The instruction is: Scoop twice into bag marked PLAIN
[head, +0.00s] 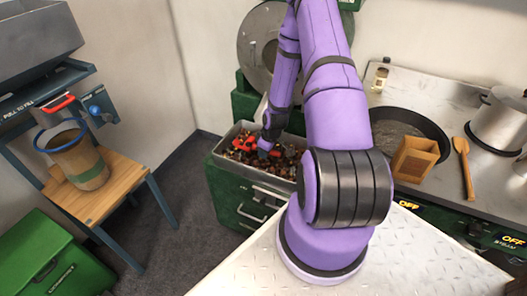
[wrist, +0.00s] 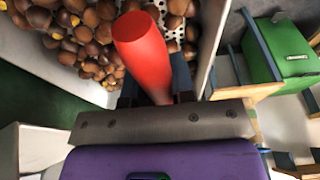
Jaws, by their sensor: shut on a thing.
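My gripper (head: 265,146) reaches down into a metal bin (head: 240,128) of chestnuts (head: 288,165). It is shut on a red handle (wrist: 143,48), which I take for the scoop's; red also shows beside my fingers in the head view (head: 246,143). In the wrist view, chestnuts (wrist: 95,45) lie around the handle, and a perforated grey surface (wrist: 172,30) shows beyond it. I cannot see the scoop's bowl clearly or tell its load. A brown bag (head: 85,170) with a green band stands open in a blue ring on the left. No PLAIN marking is readable.
The bag stands on a wooden stand (head: 125,185) under a red-handled dispenser. A green chest (head: 60,255) is at lower left. Floor lies between stand and bin.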

